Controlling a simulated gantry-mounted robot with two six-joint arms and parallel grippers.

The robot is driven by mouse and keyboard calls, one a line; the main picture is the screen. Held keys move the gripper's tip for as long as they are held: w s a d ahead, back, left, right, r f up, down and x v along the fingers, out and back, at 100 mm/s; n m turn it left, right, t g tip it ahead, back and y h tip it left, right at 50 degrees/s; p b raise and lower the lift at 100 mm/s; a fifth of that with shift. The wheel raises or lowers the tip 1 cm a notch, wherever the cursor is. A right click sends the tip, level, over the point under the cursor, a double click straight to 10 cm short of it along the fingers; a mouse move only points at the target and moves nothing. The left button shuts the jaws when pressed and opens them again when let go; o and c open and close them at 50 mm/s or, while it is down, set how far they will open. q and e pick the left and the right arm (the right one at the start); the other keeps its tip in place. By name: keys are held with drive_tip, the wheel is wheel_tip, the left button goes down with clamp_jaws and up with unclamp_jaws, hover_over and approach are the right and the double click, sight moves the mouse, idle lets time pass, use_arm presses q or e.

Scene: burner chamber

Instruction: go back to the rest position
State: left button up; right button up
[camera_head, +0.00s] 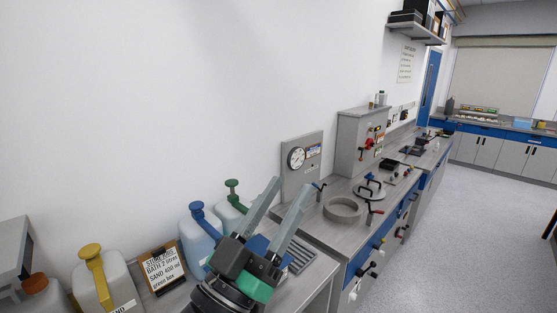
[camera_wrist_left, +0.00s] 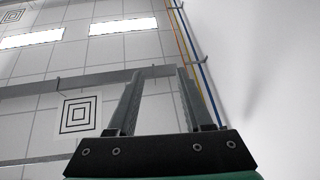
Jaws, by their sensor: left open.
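My left gripper (camera_head: 284,208) is raised above the bench in the head view, fingers pointing up. Its two grey fingers stand apart with nothing between them. The left wrist view also shows the gripper (camera_wrist_left: 158,88) open and empty against the ceiling. My right gripper is in neither view.
Bottles with a yellow handle (camera_head: 92,252), a blue handle (camera_head: 199,215) and a green handle (camera_head: 232,185) stand along the wall, with a clipboard note (camera_head: 163,270) among them. A grey ring (camera_head: 343,208), a gauge panel (camera_head: 301,165) and a grey cabinet (camera_head: 355,150) are farther right. Floor at right is clear.

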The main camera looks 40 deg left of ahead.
use_arm(q)
drive_tip(key=s+d+r+m+t+h, duration=0.3)
drive_tip(key=s+d+r+h, duration=0.2)
drive_tip(key=r, duration=0.6)
drive_tip(key=shift+s+r+m, duration=0.2)
drive_tip(key=shift+s+m, duration=0.1)
drive_tip(key=shift+s, duration=0.5)
